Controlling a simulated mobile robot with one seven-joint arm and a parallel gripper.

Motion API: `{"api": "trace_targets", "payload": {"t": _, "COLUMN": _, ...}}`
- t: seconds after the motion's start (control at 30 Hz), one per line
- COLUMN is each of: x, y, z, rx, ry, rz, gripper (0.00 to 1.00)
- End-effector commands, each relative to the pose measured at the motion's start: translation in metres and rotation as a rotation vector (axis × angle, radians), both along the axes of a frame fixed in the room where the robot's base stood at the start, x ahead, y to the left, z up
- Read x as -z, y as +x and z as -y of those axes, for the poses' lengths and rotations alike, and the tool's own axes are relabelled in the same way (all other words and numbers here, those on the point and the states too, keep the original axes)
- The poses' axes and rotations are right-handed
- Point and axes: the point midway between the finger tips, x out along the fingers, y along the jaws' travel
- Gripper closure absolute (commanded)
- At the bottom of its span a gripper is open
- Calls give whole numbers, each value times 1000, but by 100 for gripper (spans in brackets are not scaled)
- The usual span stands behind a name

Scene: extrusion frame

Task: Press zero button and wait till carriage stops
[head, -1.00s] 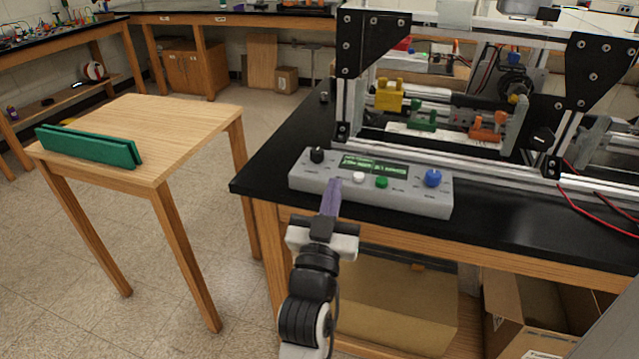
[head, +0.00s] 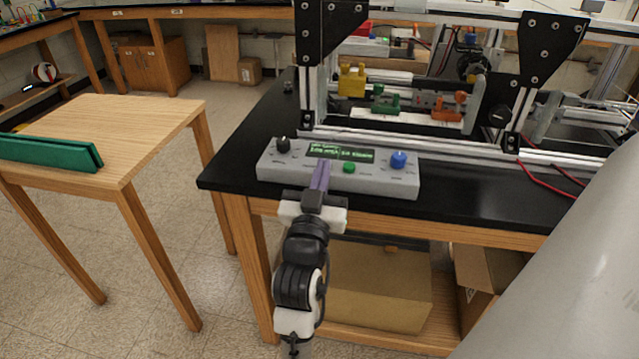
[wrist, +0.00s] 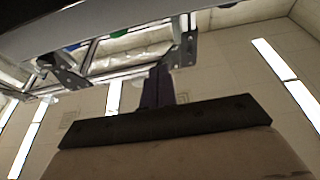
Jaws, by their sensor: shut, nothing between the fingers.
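The grey control box (head: 400,187) sits at the front edge of the black bench. It has a black knob (head: 283,145), a lit green display (head: 345,152) with text too small to read, a green button (head: 349,168) and a blue knob (head: 398,159). My gripper (head: 322,164) is shut and empty, its purple fingers pointing at the box face left of the green button. The white button is hidden behind the fingertips; contact cannot be told. The wrist view shows the dark purple fingers (wrist: 158,86). Which part is the carriage cannot be told.
A metal extrusion frame with black corner plates (head: 549,47) stands behind the box. Yellow (head: 352,80), green (head: 386,100) and orange (head: 448,107) parts sit inside it. Red wires (head: 550,180) lie at right. A wooden table (head: 130,120) with a green bar (head: 50,151) stands left.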

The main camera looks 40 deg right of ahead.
Motion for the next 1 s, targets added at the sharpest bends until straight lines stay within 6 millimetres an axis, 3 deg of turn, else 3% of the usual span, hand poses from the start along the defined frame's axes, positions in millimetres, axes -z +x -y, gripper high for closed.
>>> {"api": "trace_targets", "payload": {"t": 0.03, "x": -10, "y": 6, "z": 9, "rx": 2, "ry": -1, "rz": 2, "gripper": 100}}
{"api": "trace_targets", "payload": {"t": 0.27, "x": -23, "y": 33, "z": 40, "rx": 2, "ry": 0, "rz": 1, "gripper": 100}}
{"api": "trace_targets", "payload": {"t": 0.33, "x": -6, "y": 33, "z": 39, "rx": 1, "ry": 3, "rz": -5, "gripper": 100}}
{"api": "trace_targets", "payload": {"t": 0.53, "x": 16, "y": 33, "z": 39, "rx": 0, "ry": 2, "rz": -2, "gripper": 100}}
{"api": "trace_targets", "payload": {"t": 1.0, "x": 22, "y": 33, "z": 38, "rx": 0, "ry": 0, "rz": 1, "gripper": 100}}
